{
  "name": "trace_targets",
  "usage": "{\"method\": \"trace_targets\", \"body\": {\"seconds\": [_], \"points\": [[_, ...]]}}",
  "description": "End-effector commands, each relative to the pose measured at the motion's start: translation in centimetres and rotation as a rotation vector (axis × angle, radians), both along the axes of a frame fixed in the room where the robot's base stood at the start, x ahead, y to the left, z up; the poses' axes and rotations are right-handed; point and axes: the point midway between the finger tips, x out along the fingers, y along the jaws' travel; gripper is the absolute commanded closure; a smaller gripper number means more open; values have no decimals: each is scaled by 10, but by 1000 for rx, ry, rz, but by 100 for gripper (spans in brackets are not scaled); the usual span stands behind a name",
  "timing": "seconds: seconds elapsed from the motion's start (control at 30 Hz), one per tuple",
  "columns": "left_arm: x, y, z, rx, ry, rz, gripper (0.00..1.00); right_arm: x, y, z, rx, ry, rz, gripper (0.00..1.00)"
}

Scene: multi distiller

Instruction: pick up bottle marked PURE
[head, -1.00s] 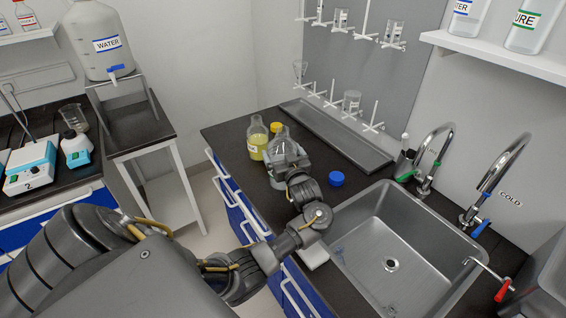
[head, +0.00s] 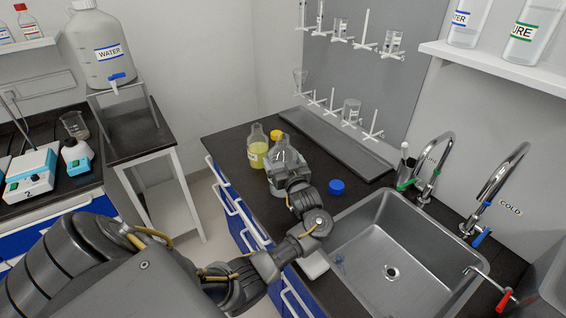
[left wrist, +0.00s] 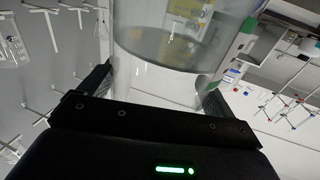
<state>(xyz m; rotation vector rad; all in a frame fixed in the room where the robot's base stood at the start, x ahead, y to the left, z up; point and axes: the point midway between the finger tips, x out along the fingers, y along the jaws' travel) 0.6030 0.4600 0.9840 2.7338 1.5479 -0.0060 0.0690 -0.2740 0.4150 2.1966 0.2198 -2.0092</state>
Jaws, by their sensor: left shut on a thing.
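A clear bottle (head: 284,153) stands at or just above the far left of the dark bench, beside a flask of yellow liquid (head: 257,150). My left gripper (head: 285,176) is shut on it, with the arm reaching in from the front. In the left wrist view the clear bottle (left wrist: 165,72) sits between the two fingers (left wrist: 155,85). A green-edged label (left wrist: 238,42) shows on its side, but its wording cannot be read there. Another bottle, marked PURE (head: 524,33), stands on the upper right shelf. My right gripper is not in view.
A yellow cap (head: 277,135) and a blue cap (head: 337,187) lie on the bench (head: 310,200). A sink (head: 385,265) with taps (head: 495,190) is at the right. A drying rack (head: 371,125) stands behind. A WATER jug (head: 103,50) is at the left.

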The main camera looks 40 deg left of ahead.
Motion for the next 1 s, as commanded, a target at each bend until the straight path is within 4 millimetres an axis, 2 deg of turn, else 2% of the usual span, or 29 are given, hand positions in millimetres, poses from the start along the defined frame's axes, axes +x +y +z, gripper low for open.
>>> {"method": "trace_targets", "body": {"seconds": [0.03,0.23,0.6,0.7,0.87,0.93,1.0], "points": [[1,0,11,3,-7,-1,75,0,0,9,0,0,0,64],[-1,-2,41,2,-7,-1,75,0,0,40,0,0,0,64],[-39,-27,95,2,-6,-1,75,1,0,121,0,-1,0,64],[-54,-37,103,1,-3,-2,75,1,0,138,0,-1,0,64],[-80,-53,115,1,-5,-1,75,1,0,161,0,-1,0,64],[-89,-60,112,0,-9,-1,75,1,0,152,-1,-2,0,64],[-97,-65,116,1,-9,-1,75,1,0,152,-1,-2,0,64]]}}
